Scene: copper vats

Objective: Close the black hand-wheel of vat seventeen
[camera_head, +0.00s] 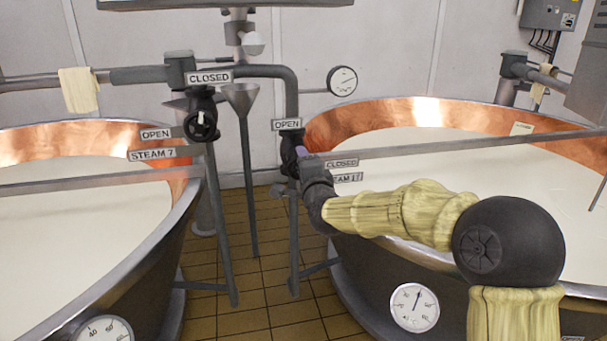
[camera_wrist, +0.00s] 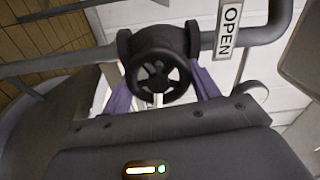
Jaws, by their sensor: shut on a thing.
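The black hand-wheel of vat seventeen (camera_wrist: 154,76) is spoked and faces the wrist camera. A small pale mark shows at its lower rim there. My gripper (camera_wrist: 160,48) has its purple fingers on either side of the wheel, shut on it. In the head view my gripper (camera_head: 303,153) reaches the valve from the right and hides most of the wheel. An OPEN plate (camera_head: 287,125) is above the valve. A CLOSED plate (camera_head: 341,163) is to its right, over a STEAM 17 plate (camera_head: 348,177) that my wrist partly covers.
A similar wheel (camera_head: 201,124) with OPEN, CLOSED and STEAM 7 plates stands to the left. Copper-lined vats of white liquid stand left (camera_head: 90,130) and right (camera_head: 375,115). A grey pipe (camera_head: 291,95), a funnel (camera_head: 240,97) and posts are close by. Tiled floor shows between the vats.

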